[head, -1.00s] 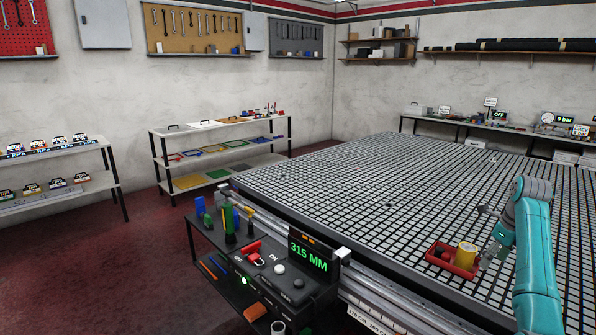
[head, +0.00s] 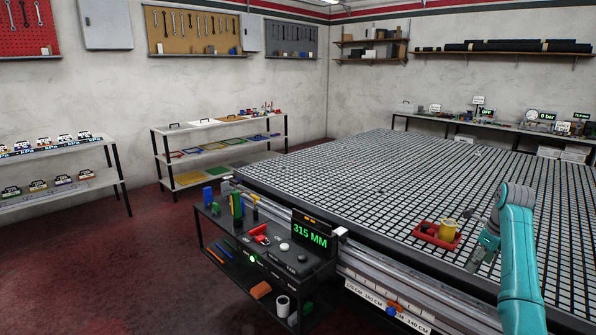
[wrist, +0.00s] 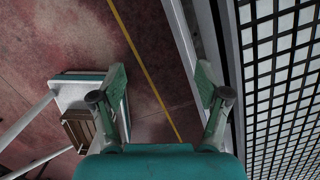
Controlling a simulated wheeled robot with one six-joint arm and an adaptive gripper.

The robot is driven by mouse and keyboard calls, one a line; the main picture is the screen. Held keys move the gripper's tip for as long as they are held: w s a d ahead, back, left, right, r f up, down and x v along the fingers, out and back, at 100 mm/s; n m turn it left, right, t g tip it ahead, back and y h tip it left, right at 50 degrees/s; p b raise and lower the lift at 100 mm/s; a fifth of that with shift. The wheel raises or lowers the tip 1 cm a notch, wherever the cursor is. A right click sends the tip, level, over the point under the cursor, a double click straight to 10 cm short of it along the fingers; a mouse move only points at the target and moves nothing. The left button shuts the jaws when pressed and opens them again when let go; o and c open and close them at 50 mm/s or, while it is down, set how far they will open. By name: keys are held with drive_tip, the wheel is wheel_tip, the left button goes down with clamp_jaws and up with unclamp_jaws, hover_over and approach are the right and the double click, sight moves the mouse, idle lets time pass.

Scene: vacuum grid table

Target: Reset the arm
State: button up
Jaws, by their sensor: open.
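My teal arm (head: 516,240) stands at the right of the head view, over the near edge of the grid table (head: 375,205). My gripper (head: 478,258) hangs low beside the table's front edge, to the right of a red tray. In the wrist view my gripper (wrist: 160,85) has its two fingers spread wide, with only floor and a yellow floor line between them. Nothing is held.
The red tray (head: 424,233) on the table holds a yellow cylinder (head: 447,230). A dark control cart (head: 262,262) with a "315 MM" display (head: 310,234) stands at the table's left front. Open red floor (head: 130,270) lies to the left.

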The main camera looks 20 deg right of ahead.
drive_tip(key=w+a+f+n+t+h, duration=0.1)
drive_tip(key=a+f+n, duration=0.3)
drive_tip(key=a+f, duration=0.65)
drive_tip(key=w+a+f+n+t+h, duration=0.1)
drive_tip(key=a+f+n, duration=0.4)
drive_tip(key=f, duration=1)
drive_tip(key=s+a+f+n+t, duration=0.25)
drive_tip(key=s+a+f, duration=0.25)
drive_tip(key=a, duration=0.5)
drive_tip(key=s+a+f+n+t, duration=0.1)
drive_tip(key=s+a+f+n, duration=0.4)
drive_tip(key=a, duration=0.4)
drive_tip(key=s+a+r+n+t, duration=0.35)
drive_tip(key=s+a+n, duration=0.45)
drive_tip(key=s+a, duration=0.85)
drive_tip(key=s+a+r+n+t+y, duration=0.1)
drive_tip(key=s+a+r+n+t, duration=0.1)
drive_tip(key=s+r+n, duration=0.3)
drive_tip(key=s+a+r+n+t+y, duration=0.1)
drive_tip(key=s+r+n, duration=0.4)
drive_tip(key=s+r, duration=0.8)
wheel_tip(320, 180, up, 3)
drive_tip(key=shift+a+r+n+t, duration=0.15)
drive_tip(key=shift+a+n+t, duration=0.3)
drive_tip(key=shift+a, duration=0.5)
